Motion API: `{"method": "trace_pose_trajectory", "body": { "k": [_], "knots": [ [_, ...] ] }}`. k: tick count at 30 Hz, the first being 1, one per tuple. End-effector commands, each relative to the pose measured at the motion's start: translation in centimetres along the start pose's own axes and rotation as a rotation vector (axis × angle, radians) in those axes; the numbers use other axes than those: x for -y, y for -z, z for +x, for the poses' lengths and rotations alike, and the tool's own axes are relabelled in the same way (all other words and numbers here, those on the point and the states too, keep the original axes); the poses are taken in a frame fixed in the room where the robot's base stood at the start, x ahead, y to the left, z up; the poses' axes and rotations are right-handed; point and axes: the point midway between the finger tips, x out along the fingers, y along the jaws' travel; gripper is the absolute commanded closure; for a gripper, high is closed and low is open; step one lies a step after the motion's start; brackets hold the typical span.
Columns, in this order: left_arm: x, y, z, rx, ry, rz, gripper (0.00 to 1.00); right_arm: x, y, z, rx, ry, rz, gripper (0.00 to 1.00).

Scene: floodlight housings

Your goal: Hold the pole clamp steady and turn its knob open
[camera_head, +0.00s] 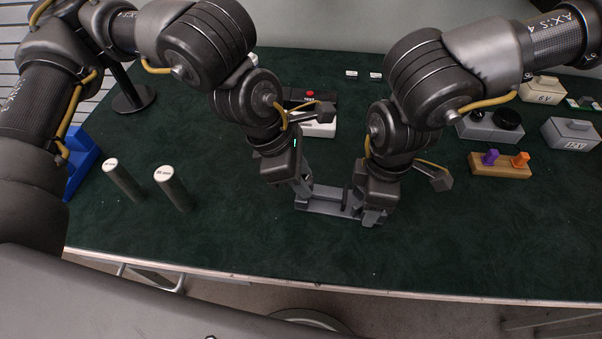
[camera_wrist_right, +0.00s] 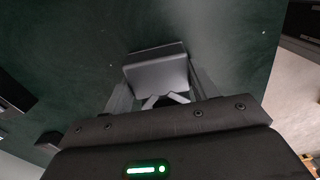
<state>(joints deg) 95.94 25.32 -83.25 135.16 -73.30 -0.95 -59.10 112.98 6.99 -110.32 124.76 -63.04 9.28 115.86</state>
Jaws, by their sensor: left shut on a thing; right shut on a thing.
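The pole clamp (camera_head: 328,208) is a low grey piece on the green table, between my two grippers in the head view. My left gripper (camera_head: 303,197) points down and is shut on its left end. My right gripper (camera_head: 368,212) points down and is shut at its right end. In the right wrist view a grey block (camera_wrist_right: 157,74) of the clamp shows between the fingers of my right gripper (camera_wrist_right: 163,95). I cannot pick out the knob clearly; the grippers hide much of the clamp.
Two dark cylinders (camera_head: 175,190) with white tops stand at the left, near a blue holder (camera_head: 82,163). A black box with a red button (camera_head: 310,94) is behind my left gripper. A wooden block (camera_head: 500,171) with purple and orange pegs stands right. The front table is clear.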

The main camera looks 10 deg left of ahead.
Motion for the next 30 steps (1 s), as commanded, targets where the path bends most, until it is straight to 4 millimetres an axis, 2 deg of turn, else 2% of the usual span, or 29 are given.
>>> {"method": "trace_pose_trajectory", "body": {
  "k": [8, 30],
  "knots": [
    [0.2, -0.08, 0.03, 0.001, -0.076, -0.182, 0.93, 0.03, -0.04, 0.05, 0.001, 0.001, 0.001, 0.67],
    [0.39, -0.31, 0.06, 0.001, -0.348, -0.826, 0.93, 0.03, -0.02, 0.05, 0.001, 0.001, 0.001, 0.67]
  ]
}}
